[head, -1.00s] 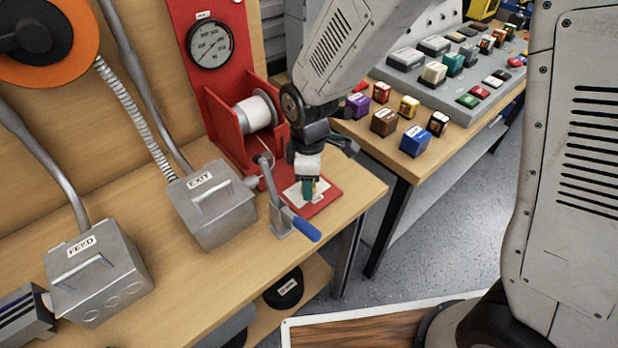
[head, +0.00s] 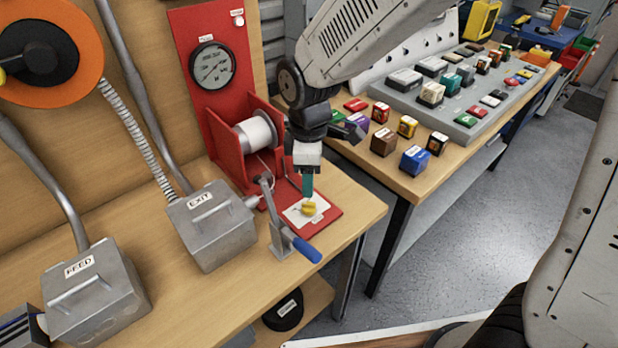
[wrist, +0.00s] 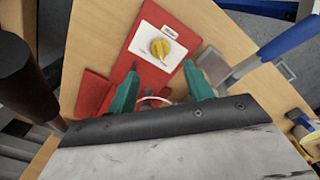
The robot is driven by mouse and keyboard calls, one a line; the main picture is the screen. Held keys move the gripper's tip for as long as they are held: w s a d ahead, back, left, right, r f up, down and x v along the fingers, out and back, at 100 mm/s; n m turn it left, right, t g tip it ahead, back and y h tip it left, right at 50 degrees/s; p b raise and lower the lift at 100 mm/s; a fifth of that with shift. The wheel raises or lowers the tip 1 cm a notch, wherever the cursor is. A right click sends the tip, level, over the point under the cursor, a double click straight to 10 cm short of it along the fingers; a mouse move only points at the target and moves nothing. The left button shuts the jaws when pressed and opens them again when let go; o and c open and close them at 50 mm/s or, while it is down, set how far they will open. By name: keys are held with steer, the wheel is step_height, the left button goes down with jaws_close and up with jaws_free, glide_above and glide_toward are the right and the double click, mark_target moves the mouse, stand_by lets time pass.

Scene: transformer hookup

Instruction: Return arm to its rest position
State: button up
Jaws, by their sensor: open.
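My gripper (head: 308,194) is above the red base of the winch stand, over a white plate (head: 293,214) with a yellow knob (head: 309,208). In the wrist view my gripper (wrist: 165,88) has its two green fingers spread apart with nothing between them. The yellow knob (wrist: 160,47) sits on its white plate just beyond the fingertips, and the fingers look clear of it. My arm reaches in from the top of the head view.
A lever with a blue handle (head: 306,248) stands right beside the red base. The EXIT box (head: 212,226) and FEED box (head: 95,287) are to the left. A red panel holds a gauge (head: 212,65) and white spool (head: 256,134). Blocks fill the bench at right.

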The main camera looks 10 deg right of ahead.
stand_by(0.3)
steer(key=shift+s+m, duration=0.1)
steer(key=shift+m, duration=0.2)
steer(key=s+d+r+m, duration=0.7)
steer(key=s+d, duration=0.2)
steer(key=d, duration=0.1)
steer(key=s+d+r+m+t, duration=0.1)
steer(key=s+d+r+m, duration=0.6)
steer(key=s+d, duration=0.3)
steer(key=shift+s+d+r+m, duration=0.35)
steer(key=shift+d+m, duration=0.15)
steer(key=shift+m, duration=0.2)
